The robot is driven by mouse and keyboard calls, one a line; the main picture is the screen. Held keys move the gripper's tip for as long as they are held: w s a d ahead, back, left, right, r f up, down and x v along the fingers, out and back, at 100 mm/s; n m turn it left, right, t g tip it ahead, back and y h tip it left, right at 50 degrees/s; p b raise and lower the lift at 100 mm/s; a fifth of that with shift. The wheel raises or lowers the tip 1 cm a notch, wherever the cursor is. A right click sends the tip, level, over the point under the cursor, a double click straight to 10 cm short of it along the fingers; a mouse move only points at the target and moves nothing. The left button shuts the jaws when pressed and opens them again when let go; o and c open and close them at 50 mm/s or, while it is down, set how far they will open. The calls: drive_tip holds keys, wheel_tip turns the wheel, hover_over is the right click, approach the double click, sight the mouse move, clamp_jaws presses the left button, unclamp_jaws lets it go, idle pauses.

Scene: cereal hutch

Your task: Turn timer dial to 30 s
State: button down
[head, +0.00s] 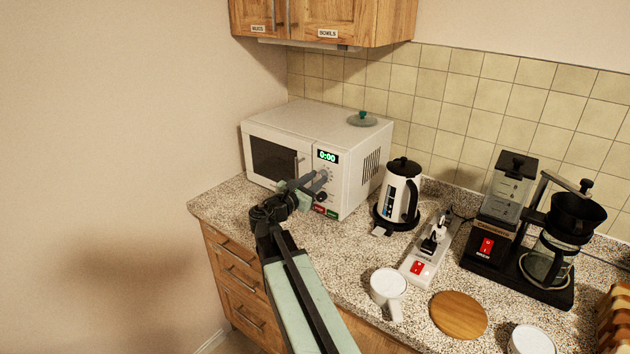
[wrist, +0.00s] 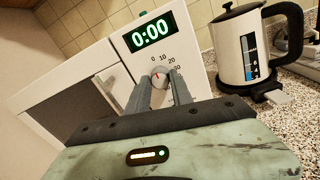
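The white microwave (head: 290,130) stands in the counter's back left corner, its green display (wrist: 151,32) reading 0:00. Below the display is the round grey timer dial (wrist: 160,77) with a small red mark near its upper left, towards the 0. Numbers 0, 10, 20 and 30 run clockwise around it; lower ones are partly covered by a finger. My gripper (wrist: 160,80) is at the microwave's front, fingers apart, one on each side of the dial. Contact with the dial is not clear. In the head view my gripper (head: 309,184) largely covers the dial area.
Below the dial are a black knob (head: 321,196) and red and green buttons (head: 325,211). A kettle (head: 400,190) stands right of the microwave. A glass lid (head: 362,120) lies on top. A power strip (head: 428,250), mug (head: 388,287) and coffee maker (head: 560,245) are further right.

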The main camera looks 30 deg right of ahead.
drive_tip(key=shift+m, duration=0.3)
drive_tip(key=m, duration=0.3)
drive_tip(key=m+b, duration=0.1)
drive_tip(key=m, duration=0.4)
drive_tip(key=shift+f+m+h, duration=0.1)
drive_tip(key=shift+m+h, duration=0.2)
drive_tip(key=m, duration=0.4)
drive_tip(key=shift+m+g, duration=0.3)
drive_tip(key=shift+m, duration=2.1)
drive_tip(key=shift+f, duration=0.1)
